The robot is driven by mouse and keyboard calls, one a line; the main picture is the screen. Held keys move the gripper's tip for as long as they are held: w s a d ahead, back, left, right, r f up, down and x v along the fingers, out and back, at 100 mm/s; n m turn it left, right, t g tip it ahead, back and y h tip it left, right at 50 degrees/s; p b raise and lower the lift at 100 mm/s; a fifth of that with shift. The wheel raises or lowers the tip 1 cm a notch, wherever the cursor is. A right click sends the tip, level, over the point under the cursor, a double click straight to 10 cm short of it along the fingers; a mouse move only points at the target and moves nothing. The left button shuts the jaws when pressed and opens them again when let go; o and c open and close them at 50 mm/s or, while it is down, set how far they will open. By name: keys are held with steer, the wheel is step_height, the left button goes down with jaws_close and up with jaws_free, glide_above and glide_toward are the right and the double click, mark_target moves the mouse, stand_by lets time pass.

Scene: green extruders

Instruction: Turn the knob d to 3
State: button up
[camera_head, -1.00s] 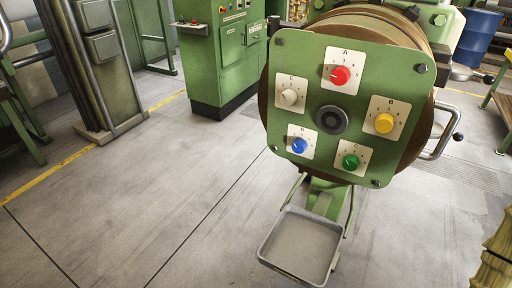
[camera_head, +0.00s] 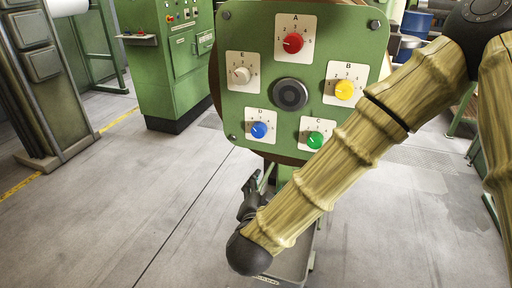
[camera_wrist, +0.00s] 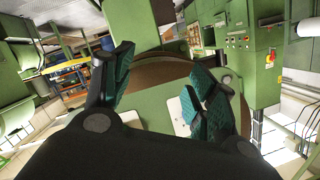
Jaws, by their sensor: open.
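Knob D, a blue dial (camera_head: 259,130) on a white scale plate, is at the lower left of the green panel (camera_head: 235,100) in the head view. Its exact setting is too small to read. My gripper (camera_head: 250,200) is below the blue knob and left of my arm, apart from the panel. In the wrist view my gripper (camera_wrist: 160,95) is open, with teal pads spread apart and nothing between them. The green panel is partly visible beyond the fingers there; I cannot tell which knob plate shows.
The panel also carries red knob A (camera_head: 293,43), yellow knob B (camera_head: 345,89), green knob C (camera_head: 315,140), white knob E (camera_head: 241,75) and a black central hub (camera_head: 290,94). A grey tray (camera_head: 290,262) is below, partly hidden by my arm. Open floor lies left.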

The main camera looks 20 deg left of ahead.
mark_target(257, 133)
steer(key=s+a+r+m+t+h+b, duration=0.1)
steer(key=s+a+r, duration=0.1)
steer(key=r, duration=0.4)
steer(key=s+a+r+m+t+h+b, duration=0.1)
steer(key=a+r+t, duration=0.1)
steer(key=r, duration=0.3)
steer(key=w, duration=0.3)
steer(key=w+p, duration=0.1)
steer(key=w, duration=0.6)
steer(key=shift+w+a, duration=0.3)
steer(key=c, duration=1)
steer(key=shift+c, duration=0.2)
steer(key=shift+f+m, duration=0.1)
steer(key=shift+m, duration=0.2)
steer(key=m+b, duration=0.3)
steer(key=shift+f+m, duration=0.1)
steer(key=shift+m, duration=0.3)
steer(key=shift+m+b, duration=1.25)
steer(key=shift+m, duration=0.65)
